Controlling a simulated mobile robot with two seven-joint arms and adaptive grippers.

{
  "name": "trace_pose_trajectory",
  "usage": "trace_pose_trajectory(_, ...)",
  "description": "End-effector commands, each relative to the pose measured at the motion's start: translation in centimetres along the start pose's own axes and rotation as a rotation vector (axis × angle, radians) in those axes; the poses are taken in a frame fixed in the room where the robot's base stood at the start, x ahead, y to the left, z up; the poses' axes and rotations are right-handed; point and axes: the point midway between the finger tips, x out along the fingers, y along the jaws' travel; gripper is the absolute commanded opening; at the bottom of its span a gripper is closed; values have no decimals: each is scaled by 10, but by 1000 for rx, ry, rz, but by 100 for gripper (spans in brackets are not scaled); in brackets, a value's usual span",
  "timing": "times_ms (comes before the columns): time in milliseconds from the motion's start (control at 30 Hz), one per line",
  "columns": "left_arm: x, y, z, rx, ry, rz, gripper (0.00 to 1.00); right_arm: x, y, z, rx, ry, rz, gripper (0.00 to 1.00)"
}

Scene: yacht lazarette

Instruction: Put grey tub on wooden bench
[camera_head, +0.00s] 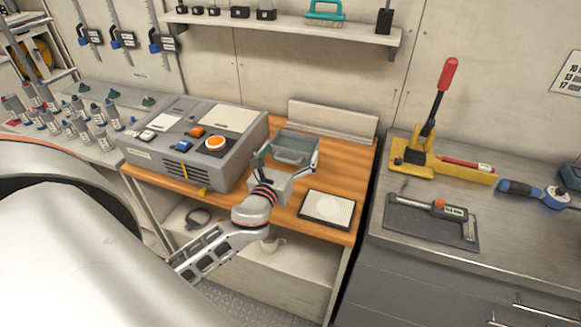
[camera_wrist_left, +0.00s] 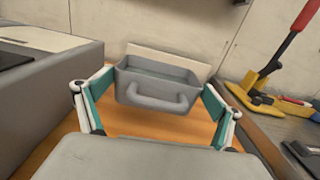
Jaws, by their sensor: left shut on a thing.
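The grey tub (camera_head: 293,151) is an open box with a handle on its near side. It is over the back middle of the wooden bench (camera_head: 352,164), upright. My left gripper (camera_head: 289,160) has its fingers on both sides of the tub and is shut on it. The left wrist view shows the tub (camera_wrist_left: 158,88) between the teal finger pads, with orange wood (camera_wrist_left: 150,125) beneath. I cannot tell whether the tub's base touches the bench. My right gripper is not in view.
A grey console (camera_head: 188,140) with orange and blue buttons stands left of the tub. A framed pad (camera_head: 327,208) lies at the bench's front right. A pale upright board (camera_head: 333,118) is behind. A grey cabinet top with a yellow lever tool (camera_head: 415,158) is at right.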

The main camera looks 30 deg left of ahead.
Motion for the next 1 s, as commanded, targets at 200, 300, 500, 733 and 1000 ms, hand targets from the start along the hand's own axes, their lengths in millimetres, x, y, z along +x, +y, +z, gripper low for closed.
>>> trace_pose_trajectory(200, 0, 1, -21, -1, -1, 0, 48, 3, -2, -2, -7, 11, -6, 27)
trace_pose_trajectory(300, 0, 2, -33, 1, 1, 1, 48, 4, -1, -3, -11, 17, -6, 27)
trace_pose_trajectory(500, 0, 3, -57, 0, -1, 1, 48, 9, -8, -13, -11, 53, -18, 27)
trace_pose_trajectory(733, 0, 3, -57, 0, -2, 0, 48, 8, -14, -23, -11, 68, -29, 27)
trace_pose_trajectory(1000, 0, 3, -61, -1, -1, 0, 100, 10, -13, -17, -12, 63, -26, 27)
